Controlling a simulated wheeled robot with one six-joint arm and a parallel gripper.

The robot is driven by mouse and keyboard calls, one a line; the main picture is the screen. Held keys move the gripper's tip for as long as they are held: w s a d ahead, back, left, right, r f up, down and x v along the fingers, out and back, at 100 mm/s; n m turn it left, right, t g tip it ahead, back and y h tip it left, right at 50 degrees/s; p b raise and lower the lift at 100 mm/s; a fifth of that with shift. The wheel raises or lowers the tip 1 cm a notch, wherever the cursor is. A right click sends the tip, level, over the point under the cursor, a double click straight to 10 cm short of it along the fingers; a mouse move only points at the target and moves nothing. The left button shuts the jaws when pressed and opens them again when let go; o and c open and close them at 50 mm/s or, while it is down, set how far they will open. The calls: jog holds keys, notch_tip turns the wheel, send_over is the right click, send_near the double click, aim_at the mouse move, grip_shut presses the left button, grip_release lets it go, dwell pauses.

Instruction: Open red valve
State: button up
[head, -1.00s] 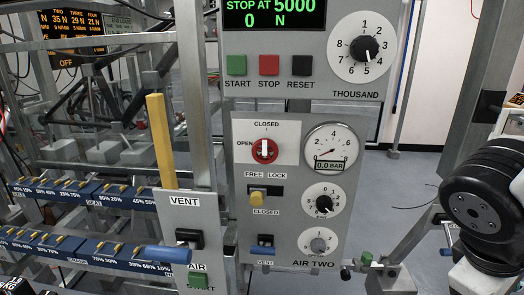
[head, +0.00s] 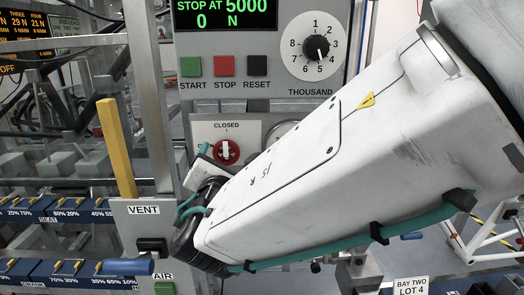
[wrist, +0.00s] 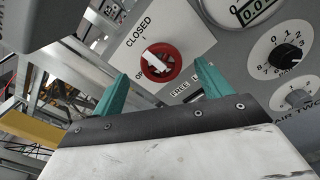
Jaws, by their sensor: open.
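The red valve (head: 227,153) is a round red knob with a white bar handle on a white plate. In the head view the bar stands near upright, toward the CLOSED label (head: 227,126). In the wrist view the red valve (wrist: 161,62) sits just beyond and between the fingertips, apart from them. My gripper (wrist: 163,82) has two teal fingers spread open with nothing between them. In the head view my white arm crosses from the right and hides most of the lower panel; one teal finger shows left of the valve.
Above are START, STOP and RESET buttons (head: 224,66) and a dial (head: 316,47). Below the valve in the wrist view is the FREE LOCK label (wrist: 192,84).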

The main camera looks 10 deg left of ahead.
aim_at(227, 153)
jog(key=x, duration=0.5)
jog(key=shift+w, duration=0.25)
jog(key=c, duration=1)
